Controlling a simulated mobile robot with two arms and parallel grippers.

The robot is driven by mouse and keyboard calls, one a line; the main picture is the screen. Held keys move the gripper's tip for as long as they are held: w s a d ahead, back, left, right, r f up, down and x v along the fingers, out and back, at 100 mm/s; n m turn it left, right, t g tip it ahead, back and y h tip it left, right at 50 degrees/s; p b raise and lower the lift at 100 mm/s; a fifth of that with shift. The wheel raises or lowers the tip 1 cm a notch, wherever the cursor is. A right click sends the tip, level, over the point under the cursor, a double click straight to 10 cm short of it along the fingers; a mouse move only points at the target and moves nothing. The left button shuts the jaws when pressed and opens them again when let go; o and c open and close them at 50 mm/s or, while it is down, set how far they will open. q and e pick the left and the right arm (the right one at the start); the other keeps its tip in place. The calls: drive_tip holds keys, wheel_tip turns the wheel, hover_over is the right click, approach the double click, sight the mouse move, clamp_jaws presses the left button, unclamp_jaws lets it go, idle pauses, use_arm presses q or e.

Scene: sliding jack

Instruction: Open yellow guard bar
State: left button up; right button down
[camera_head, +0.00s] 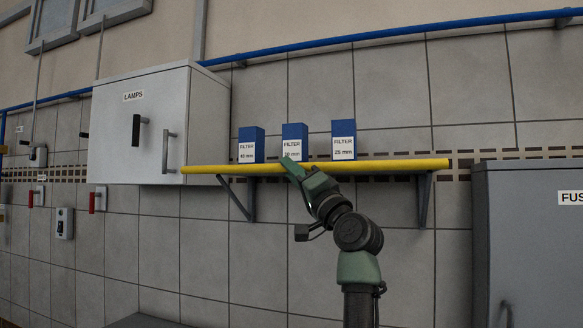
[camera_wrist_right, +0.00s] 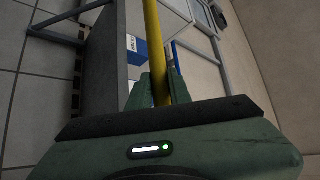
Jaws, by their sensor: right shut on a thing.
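The yellow guard bar (camera_head: 390,165) runs level along the front edge of the wall shelf, in front of the blue filter boxes. My right gripper (camera_head: 290,164) reaches up from below and is shut on the bar, left of its middle. In the right wrist view the bar (camera_wrist_right: 153,35) runs between the two green fingers (camera_wrist_right: 158,90). My left gripper is not in view.
Filter boxes (camera_head: 251,144), (camera_head: 295,142) and (camera_head: 344,140) stand on the shelf, held by dark brackets (camera_head: 424,200). A white LAMPS cabinet (camera_head: 110,135) is close at the left. A grey cabinet (camera_head: 530,240) is at the right.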

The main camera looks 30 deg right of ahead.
drive_tip(key=shift+w+d+f, duration=0.2)
drive_tip(key=shift+f, duration=0.5)
drive_tip(key=shift+r, duration=0.1)
idle(0.8)
drive_tip(key=c, duration=1.6)
unclamp_jaws()
drive_tip(key=shift+c, duration=0.2)
drive_tip(key=o, duration=0.3)
drive_tip(key=shift+w+d, duration=0.15)
drive_tip(key=shift+d, duration=0.05)
drive_tip(key=shift+o, duration=0.2)
drive_tip(key=shift+w, duration=0.1)
